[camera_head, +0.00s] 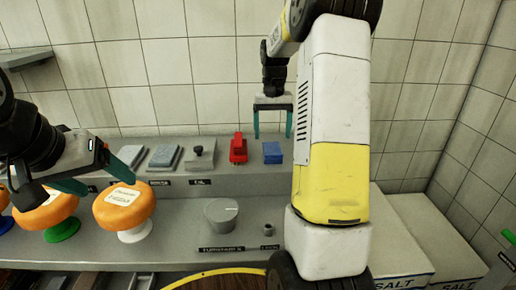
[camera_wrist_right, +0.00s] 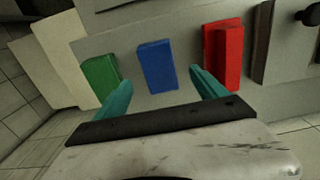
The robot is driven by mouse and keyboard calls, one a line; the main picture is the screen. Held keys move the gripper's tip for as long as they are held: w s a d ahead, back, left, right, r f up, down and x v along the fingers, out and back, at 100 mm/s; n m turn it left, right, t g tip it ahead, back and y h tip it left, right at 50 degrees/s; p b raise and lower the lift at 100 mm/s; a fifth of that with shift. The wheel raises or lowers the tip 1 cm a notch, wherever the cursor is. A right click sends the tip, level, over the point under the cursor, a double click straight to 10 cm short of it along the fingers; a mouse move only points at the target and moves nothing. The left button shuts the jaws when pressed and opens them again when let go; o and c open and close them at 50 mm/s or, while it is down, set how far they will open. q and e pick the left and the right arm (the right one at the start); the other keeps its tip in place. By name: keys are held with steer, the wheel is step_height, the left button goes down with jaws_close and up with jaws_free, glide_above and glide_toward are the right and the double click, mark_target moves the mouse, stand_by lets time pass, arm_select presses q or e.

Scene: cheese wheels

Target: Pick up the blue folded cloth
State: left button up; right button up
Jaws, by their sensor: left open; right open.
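The blue folded cloth (camera_head: 272,152) lies on the grey upper shelf, right of a red block-like item (camera_head: 238,148). It also shows in the right wrist view (camera_wrist_right: 156,65), between a green piece (camera_wrist_right: 101,76) and the red one (camera_wrist_right: 222,55). My right gripper (camera_head: 272,136) is open and empty above the cloth, fingers pointing down. In the wrist view its teal fingertips are spread on either side of the cloth, apart from it. My left gripper (camera_head: 110,186) is open at the left, close to an orange cheese wheel (camera_head: 124,205); whether it touches is unclear.
Grey pads (camera_head: 164,156) and a small weight-like item (camera_head: 200,154) lie along the shelf to the left. A grey round knob-like object (camera_head: 221,215) stands lower. Salt boxes (camera_head: 405,240) stand at right. My right arm hides part of the shelf.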

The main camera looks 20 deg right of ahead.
mark_target(272, 148)
step_height(272, 148, down, 7)
steer(key=shift+w+d+f, duration=0.1)
steer(key=shift+d, duration=0.05)
steer(key=c, duration=1.4)
step_height(272, 148, up, 10)
steer(key=shift+r, duration=0.15)
steer(key=o, duration=0.7)
steer(key=c, duration=0.6)
